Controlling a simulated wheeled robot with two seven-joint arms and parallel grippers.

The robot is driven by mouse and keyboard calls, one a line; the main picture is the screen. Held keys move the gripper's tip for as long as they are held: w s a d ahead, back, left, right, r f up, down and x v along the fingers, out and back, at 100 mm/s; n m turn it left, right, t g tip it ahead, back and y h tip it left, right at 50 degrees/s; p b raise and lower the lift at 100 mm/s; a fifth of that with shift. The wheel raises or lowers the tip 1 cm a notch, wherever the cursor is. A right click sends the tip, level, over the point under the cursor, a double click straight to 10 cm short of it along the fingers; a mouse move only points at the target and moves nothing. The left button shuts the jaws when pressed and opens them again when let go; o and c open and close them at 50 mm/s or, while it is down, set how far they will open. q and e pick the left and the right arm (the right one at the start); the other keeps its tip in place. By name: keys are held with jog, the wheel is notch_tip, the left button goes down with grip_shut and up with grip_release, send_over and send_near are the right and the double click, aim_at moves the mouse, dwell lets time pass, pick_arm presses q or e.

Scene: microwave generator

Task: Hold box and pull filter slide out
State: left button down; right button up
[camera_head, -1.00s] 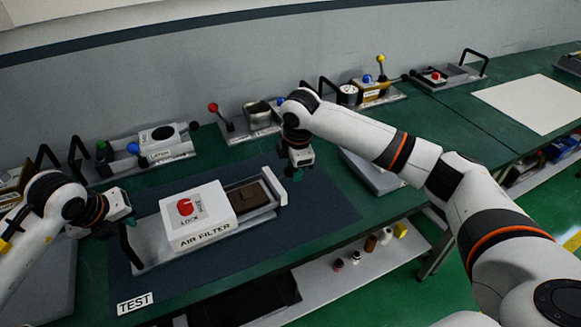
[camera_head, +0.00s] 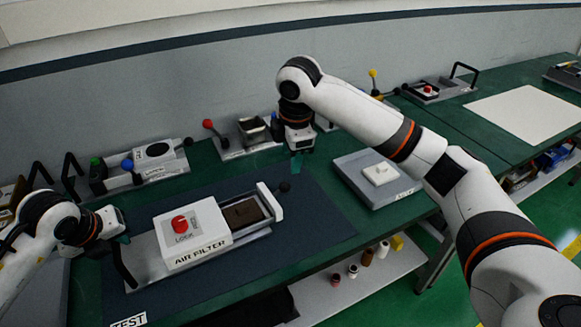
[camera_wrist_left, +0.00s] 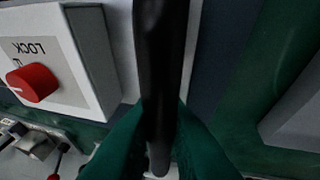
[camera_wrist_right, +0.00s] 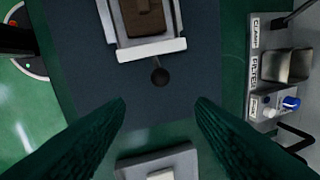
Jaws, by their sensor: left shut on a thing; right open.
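The white air filter box (camera_head: 190,245) sits on a grey base on the dark mat, with a red knob (camera_head: 180,224) on top beside the word LOCK. Its filter slide sticks out at the right, with a brown filter (camera_head: 243,213), a white end plate (camera_head: 268,200) and a black ball knob (camera_head: 284,187). My left gripper (camera_wrist_left: 160,150) is shut on the black handle (camera_wrist_left: 163,60) at the base's left end. My right gripper (camera_head: 297,163) is open and empty, above and beyond the ball knob. In the right wrist view, the ball knob (camera_wrist_right: 160,76) lies ahead of the spread fingers, apart from them.
A grey plate with a white block (camera_head: 380,174) lies right of the mat. Other fixtures with levers (camera_head: 240,137) and handles (camera_head: 140,163) line the back wall. The mat right of the slide (camera_head: 318,212) is clear. Small bottles (camera_head: 367,257) stand on the lower shelf.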

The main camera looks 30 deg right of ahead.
pick_arm(q)
jog(key=shift+s+f, duration=0.1)
jog(key=shift+f, duration=0.2)
pick_arm(e)
jog(key=shift+s+r, duration=0.15)
jog(key=shift+r, duration=0.55)
pick_arm(q)
jog(key=c, duration=1.6)
grip_release()
jog(key=shift+o, duration=1.4)
jog(key=shift+w+a+r, duration=0.1)
jog(key=shift+w, duration=0.1)
jog(key=shift+s+r, duration=0.1)
jog(key=shift+r, duration=0.1)
jog(key=v, duration=1.1)
jog(key=shift+r, duration=0.25)
